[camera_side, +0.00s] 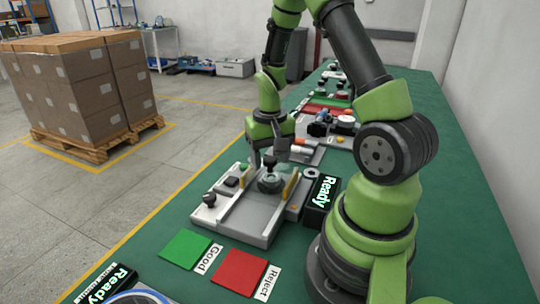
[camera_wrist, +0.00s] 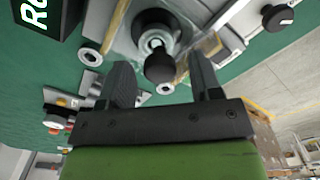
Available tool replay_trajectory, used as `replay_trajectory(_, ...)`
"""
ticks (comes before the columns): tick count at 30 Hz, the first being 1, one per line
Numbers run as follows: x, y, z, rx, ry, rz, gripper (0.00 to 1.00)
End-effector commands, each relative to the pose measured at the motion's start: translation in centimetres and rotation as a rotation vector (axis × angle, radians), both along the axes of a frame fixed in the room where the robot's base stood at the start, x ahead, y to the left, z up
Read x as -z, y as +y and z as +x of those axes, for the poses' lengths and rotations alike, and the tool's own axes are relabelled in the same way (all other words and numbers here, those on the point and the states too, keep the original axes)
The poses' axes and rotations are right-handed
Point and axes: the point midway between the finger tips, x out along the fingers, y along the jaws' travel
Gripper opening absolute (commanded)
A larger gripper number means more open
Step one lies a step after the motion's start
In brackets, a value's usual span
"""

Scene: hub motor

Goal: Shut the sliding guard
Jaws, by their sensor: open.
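The grey fixture (camera_side: 247,213) stands on the green bench with a round metal hub motor (camera_side: 268,184) near its far end. Yellow-edged guard parts (camera_side: 290,186) stand either side of the motor; the guard's panel looks clear and is hard to make out. A black ball knob (camera_side: 269,161) stands above the motor. My gripper (camera_side: 271,152) is over it, pointing down. In the wrist view the knob (camera_wrist: 160,68) shows between the two spread fingers of my gripper (camera_wrist: 158,75), with gaps on both sides. A yellow edge (camera_wrist: 116,24) shows beside it.
A "Ready" display (camera_side: 320,200) stands close right of the fixture. A green Good pad (camera_side: 186,248) and a red Reject pad (camera_side: 240,271) lie in front. Another station (camera_side: 325,128) is behind. A black knob (camera_side: 209,200) stands at the fixture's left corner.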

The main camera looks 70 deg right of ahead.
Motion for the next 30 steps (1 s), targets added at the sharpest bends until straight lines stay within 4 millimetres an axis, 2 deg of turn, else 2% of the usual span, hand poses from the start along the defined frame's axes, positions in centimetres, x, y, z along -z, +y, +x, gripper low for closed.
replay_trajectory(5, 0.0, 0.0, 0.0, 0.000, 0.000, 0.000, 0.56)
replay_trajectory(12, 0.0, 0.0, 0.0, 0.000, -0.001, -0.001, 0.01)
replay_trajectory(13, -0.1, 0.0, 0.0, 0.000, -0.001, -0.001, 0.00)
replay_trajectory(20, -0.1, -1.3, 0.0, 0.003, -0.001, -0.002, 0.00)
replay_trajectory(26, -0.1, -1.4, 0.0, 0.000, -0.003, -0.006, 0.00)
replay_trajectory(27, -0.1, -1.5, 0.0, 0.000, -0.004, -0.006, 0.40)
replay_trajectory(30, -0.1, -1.4, 0.0, 0.000, -0.003, -0.006, 0.59)
